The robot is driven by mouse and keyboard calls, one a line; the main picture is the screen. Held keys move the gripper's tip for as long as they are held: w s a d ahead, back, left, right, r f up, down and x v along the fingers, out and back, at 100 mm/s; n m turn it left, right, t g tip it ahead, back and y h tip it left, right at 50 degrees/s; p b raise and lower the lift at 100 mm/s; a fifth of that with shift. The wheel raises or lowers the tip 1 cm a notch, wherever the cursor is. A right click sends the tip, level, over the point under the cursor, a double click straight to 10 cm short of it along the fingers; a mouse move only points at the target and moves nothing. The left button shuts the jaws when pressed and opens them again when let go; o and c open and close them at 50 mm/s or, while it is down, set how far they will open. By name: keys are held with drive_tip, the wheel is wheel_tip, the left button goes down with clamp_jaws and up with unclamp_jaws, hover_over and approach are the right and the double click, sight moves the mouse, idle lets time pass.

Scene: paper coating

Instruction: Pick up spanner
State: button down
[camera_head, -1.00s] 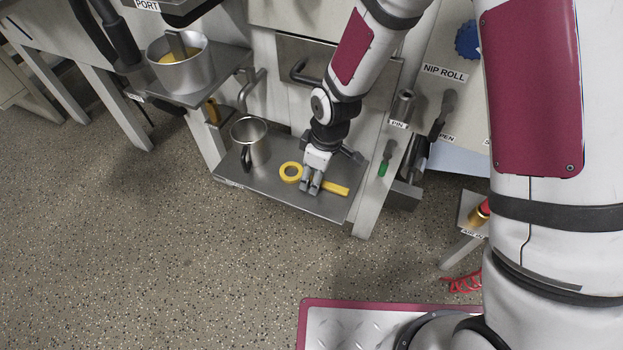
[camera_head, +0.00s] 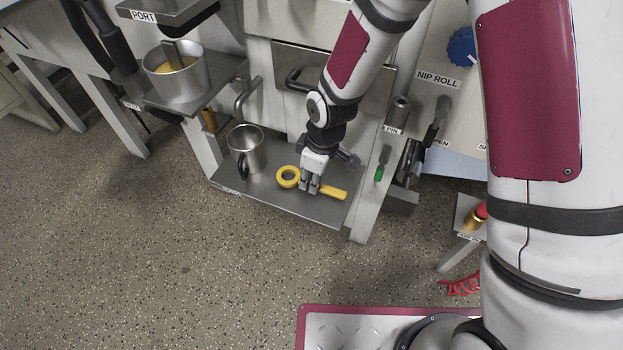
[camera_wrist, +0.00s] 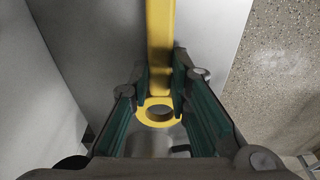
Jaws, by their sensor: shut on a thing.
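The yellow spanner (camera_head: 333,193) has a ring at its left end and a flat bar handle to the right, over the grey metal shelf (camera_head: 262,195). My gripper (camera_head: 309,190) points down and is shut on the spanner's handle close to the ring. In the wrist view the spanner (camera_wrist: 160,45) runs from the top edge down between the green-padded fingers (camera_wrist: 161,95), its ring nearest the camera. Whether the spanner touches the shelf or is slightly lifted, I cannot tell.
A metal mug (camera_head: 246,150) stands on the shelf left of the spanner. A metal pot (camera_head: 178,75) with yellow contents sits on a higher shelf at the upper left. A green-tipped tool (camera_head: 381,165) hangs on the frame at right. Speckled floor is open in front.

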wheel_tip(320, 180, up, 3)
drive_tip(key=shift+f+p, duration=0.15)
drive_tip(key=shift+p, duration=0.5)
drive_tip(key=s+d+p, duration=0.2)
drive_tip(key=s, duration=0.4)
drive_tip(key=s+d+r+p, duration=0.1)
drive_tip(key=s+d+p, duration=0.2)
drive_tip(key=s, duration=0.3)
drive_tip(key=shift+s+d+r+p, duration=0.15)
drive_tip(key=shift+d+r+p, duration=0.15)
drive_tip(key=p, duration=0.3)
drive_tip(key=shift+s+d+r+p, duration=0.1)
drive_tip(key=shift+s+p, duration=0.25)
drive_tip(key=s+p, duration=0.1)
drive_tip(key=p, duration=0.3)
drive_tip(key=shift+s+d, duration=0.2)
drive_tip(key=shift+d, duration=0.2)
